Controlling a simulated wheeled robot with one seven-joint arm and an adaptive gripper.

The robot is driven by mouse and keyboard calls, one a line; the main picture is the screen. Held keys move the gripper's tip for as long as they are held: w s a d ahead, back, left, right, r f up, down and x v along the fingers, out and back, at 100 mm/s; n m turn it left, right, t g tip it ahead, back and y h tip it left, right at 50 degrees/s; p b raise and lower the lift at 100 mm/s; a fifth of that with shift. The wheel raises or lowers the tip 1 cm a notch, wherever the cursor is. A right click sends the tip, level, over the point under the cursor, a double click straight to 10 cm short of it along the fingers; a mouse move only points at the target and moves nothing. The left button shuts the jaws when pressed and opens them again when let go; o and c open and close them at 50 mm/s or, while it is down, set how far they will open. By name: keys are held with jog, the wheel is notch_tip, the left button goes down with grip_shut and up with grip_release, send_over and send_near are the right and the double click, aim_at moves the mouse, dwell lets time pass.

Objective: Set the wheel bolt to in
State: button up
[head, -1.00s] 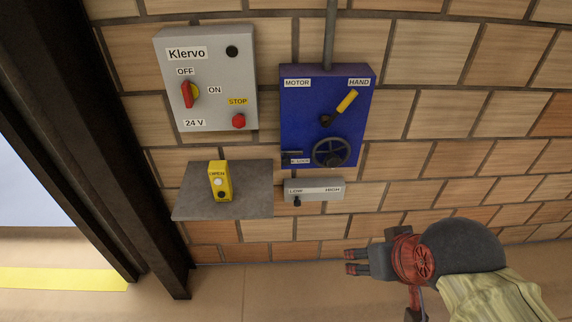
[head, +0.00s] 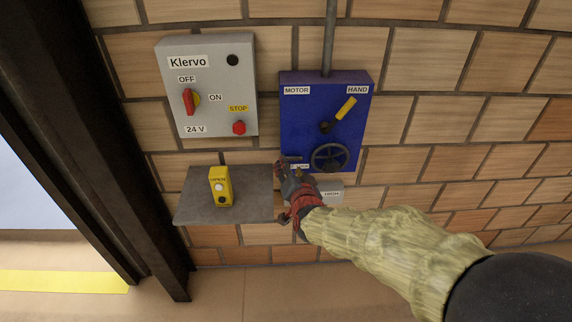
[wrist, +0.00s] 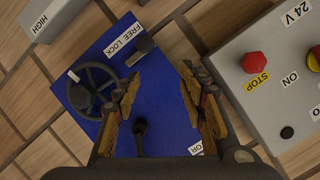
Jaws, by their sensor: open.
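The wheel bolt is a small dark part beside the FREE LOCK label (wrist: 125,40) on the blue box (head: 300,116). It shows in the wrist view (wrist: 143,46), and in the head view (head: 291,158) just left of the black handwheel (head: 330,157). I cannot tell which position it is in. My gripper (head: 283,170) is just below the bolt in the head view and partly covers the box's lower left corner. In the wrist view my gripper (wrist: 160,78) is open and empty, with the bolt beyond the fingertips and apart from them.
A yellow-handled lever (head: 345,109) sits above the handwheel. A grey LOW/HIGH box (head: 331,190) is below, partly hidden by my arm. A grey Klervo panel (head: 213,75) is left. A shelf (head: 252,205) with a yellow OPEN button box (head: 220,187) is close left of my gripper.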

notch_tip(320, 180, down, 7)
jog(key=w+a+m+t+h, duration=0.1)
jog(key=m+t+h, duration=0.1)
jog(key=m+t, duration=0.1)
jog(key=w+b, duration=0.1)
jog(key=w, duration=0.6)
jog(key=shift+w+d+r, duration=0.1)
jog(key=shift+w, duration=0.25)
grip_shut()
dwell(0.5)
